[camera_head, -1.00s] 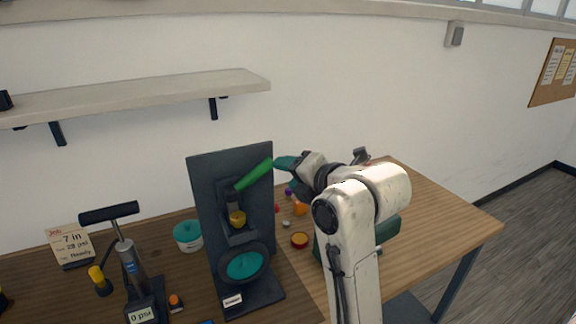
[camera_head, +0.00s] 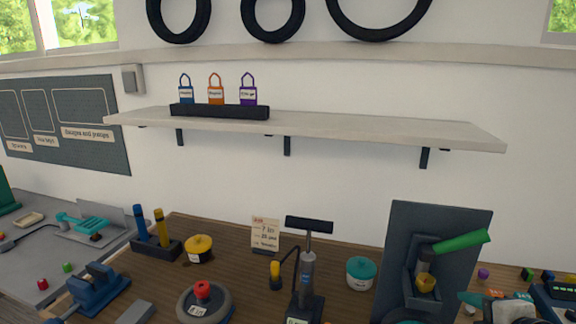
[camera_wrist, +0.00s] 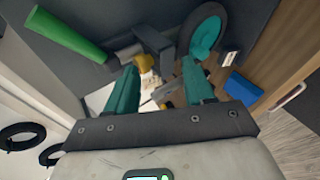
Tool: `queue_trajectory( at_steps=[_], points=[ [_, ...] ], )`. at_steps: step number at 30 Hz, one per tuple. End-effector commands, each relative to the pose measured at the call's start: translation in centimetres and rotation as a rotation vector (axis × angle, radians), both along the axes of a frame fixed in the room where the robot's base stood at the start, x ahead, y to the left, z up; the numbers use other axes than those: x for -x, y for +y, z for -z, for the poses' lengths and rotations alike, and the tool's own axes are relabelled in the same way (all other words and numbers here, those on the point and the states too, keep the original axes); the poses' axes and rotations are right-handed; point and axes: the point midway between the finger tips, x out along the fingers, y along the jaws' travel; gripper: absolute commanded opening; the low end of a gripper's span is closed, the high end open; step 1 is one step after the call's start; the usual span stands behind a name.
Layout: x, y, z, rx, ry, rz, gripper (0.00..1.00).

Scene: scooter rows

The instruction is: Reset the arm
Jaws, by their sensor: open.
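My gripper (camera_wrist: 160,68) shows in the wrist view with two teal fingers spread apart and nothing between them. Beyond the fingers is a dark upright stand with a green handle (camera_wrist: 66,34), a yellow part (camera_wrist: 146,61) and a teal-centred wheel (camera_wrist: 205,33). In the head view the stand (camera_head: 458,218) is at the right, its green handle (camera_head: 461,241) sticking out to the right. A teal fingertip of my gripper (camera_head: 472,299) shows at the lower right, close beside the stand; the rest is mostly cut off by the frame.
A pump (camera_head: 307,275) with a black handle, a teal-lidded tub (camera_head: 361,273), a card (camera_head: 265,234) and a yellow-lidded tub (camera_head: 199,249) stand on the wooden bench. A blue vise (camera_head: 97,289) is at the left. A shelf (camera_head: 380,130) with padlocks runs above; tyres hang higher.

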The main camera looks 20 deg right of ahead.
Motion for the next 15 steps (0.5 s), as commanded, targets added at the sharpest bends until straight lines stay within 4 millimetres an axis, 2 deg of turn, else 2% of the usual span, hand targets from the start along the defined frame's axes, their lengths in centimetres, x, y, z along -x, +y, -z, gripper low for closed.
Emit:
queue_trajectory(
  at_steps=[1, 6, 11, 15],
  points=[
    [0.4, 1.6, 3.2, -0.108, 0.041, 0.034, 0.53],
    [2.9, 6.2, 11.7, -0.448, 0.181, 0.240, 0.53],
    [7.0, 10.1, 18.8, -0.687, 0.325, 0.497, 0.53],
    [11.5, 12.8, 24.0, -0.817, 0.434, 0.756, 0.53]
  ],
)
